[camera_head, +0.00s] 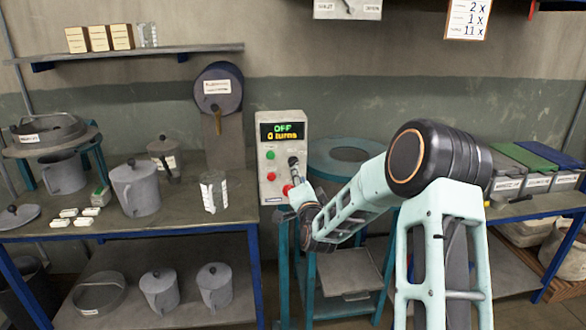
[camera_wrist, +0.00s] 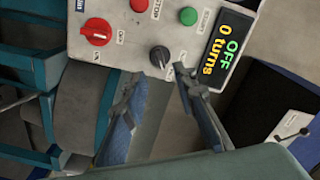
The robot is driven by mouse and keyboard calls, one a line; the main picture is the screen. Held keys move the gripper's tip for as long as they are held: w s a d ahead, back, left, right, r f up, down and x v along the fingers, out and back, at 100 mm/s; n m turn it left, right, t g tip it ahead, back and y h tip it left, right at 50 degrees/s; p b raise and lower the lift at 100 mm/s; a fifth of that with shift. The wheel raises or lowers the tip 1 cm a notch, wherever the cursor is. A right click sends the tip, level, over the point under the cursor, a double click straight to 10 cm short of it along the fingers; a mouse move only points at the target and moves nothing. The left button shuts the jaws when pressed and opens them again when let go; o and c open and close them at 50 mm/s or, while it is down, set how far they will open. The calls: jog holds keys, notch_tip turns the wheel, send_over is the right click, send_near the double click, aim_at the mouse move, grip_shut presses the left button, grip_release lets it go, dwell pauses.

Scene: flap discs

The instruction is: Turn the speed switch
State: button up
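The grey control box (camera_head: 281,133) stands at the bench's right end; its display (camera_head: 282,131) reads "OFF" and "0 turns". In the wrist view the box carries a black rotary knob (camera_wrist: 160,57), a larger red knob (camera_wrist: 97,31), a red button (camera_wrist: 139,5) and a green button (camera_wrist: 188,16). Their labels are too small to read, so I cannot tell for certain which is the speed switch. My gripper (camera_wrist: 157,78) is open and empty, its two fingers apart on either side of the black knob, seemingly just short of it. In the head view my gripper partly covers the box's lower right.
A teal ring-topped stand (camera_head: 345,155) is right of the box, behind my arm. Left, the bench holds lidded grey pots (camera_head: 137,188) and a white-labelled container (camera_head: 213,191). Bins with coloured lids (camera_head: 508,183) stand at the right. The wall above the box is clear.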

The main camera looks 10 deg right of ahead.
aim_at(294, 164)
jog(key=w, duration=0.7)
jog(key=shift+w, duration=0.4)
jog(key=shift+c, duration=0.6)
grip_shut()
